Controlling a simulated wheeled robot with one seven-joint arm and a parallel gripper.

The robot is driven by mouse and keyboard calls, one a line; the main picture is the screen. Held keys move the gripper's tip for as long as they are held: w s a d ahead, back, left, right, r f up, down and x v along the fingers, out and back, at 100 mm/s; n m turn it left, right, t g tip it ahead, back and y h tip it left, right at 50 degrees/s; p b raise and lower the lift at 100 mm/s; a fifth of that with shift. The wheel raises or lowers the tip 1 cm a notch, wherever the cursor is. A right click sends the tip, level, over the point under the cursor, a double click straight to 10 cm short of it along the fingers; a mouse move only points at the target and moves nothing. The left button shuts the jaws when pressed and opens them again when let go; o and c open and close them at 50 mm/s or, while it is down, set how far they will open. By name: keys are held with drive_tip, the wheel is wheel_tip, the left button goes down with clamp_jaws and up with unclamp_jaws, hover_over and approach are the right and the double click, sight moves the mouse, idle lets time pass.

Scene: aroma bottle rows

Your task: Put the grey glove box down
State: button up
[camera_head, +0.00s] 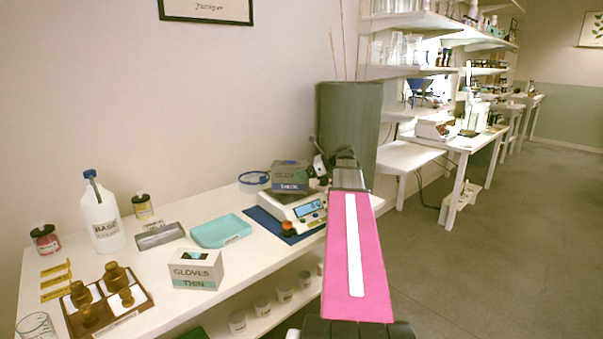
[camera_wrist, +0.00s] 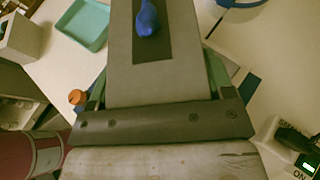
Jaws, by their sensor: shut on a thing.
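The grey glove box (camera_head: 290,178) has a dark label band and sits at or just above the pan of the white scale (camera_head: 300,212); I cannot tell whether it touches. My gripper (camera_head: 322,172) is at the box's right side, partly hidden behind my arm. In the wrist view the grey glove box (camera_wrist: 125,75) fills the space between the fingers of my gripper (camera_wrist: 155,92), which is shut on it. A blue glove (camera_wrist: 147,18) pokes from the dark opening on its top.
The scale stands on a blue mat (camera_head: 262,221). A green-grey bin (camera_head: 347,125) stands behind.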

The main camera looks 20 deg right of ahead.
drive_tip(key=o, duration=1.3)
drive_tip(key=shift+f, duration=0.1)
drive_tip(key=shift+c, duration=0.2)
drive_tip(key=shift+d+r, duration=0.15)
drive_tip(key=shift+r, duration=0.05)
drive_tip(key=v, duration=1.1)
drive_tip(key=shift+s+d, duration=0.25)
drive_tip(key=shift+s, duration=0.05)
drive_tip(key=shift+s+r, duration=0.1)
